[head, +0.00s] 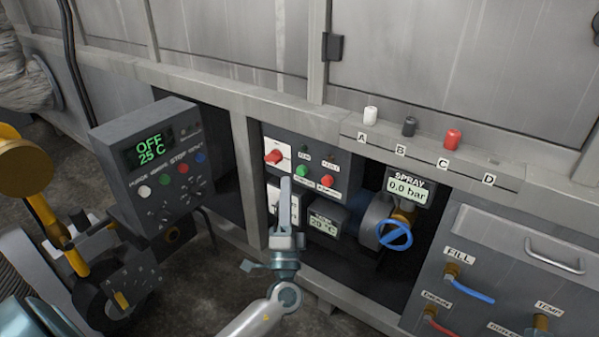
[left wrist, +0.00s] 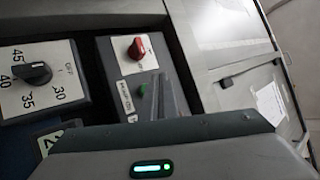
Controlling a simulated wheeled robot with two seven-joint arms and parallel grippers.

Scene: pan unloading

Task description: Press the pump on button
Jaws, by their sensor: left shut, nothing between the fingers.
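A dark control panel (head: 345,158) in the recess carries a red rotary switch (head: 274,156), a green button (head: 302,171) and a red button (head: 327,181). My right gripper is out of view.
A grey control box (head: 170,120) reading OFF 25 C stands left. A 20 °C display (head: 325,220) and a blue valve wheel (head: 394,236) sit lower in the recess. White, dark and red caps stand on the ledge (head: 480,165) above. A temperature dial (left wrist: 32,73) shows in the left wrist view.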

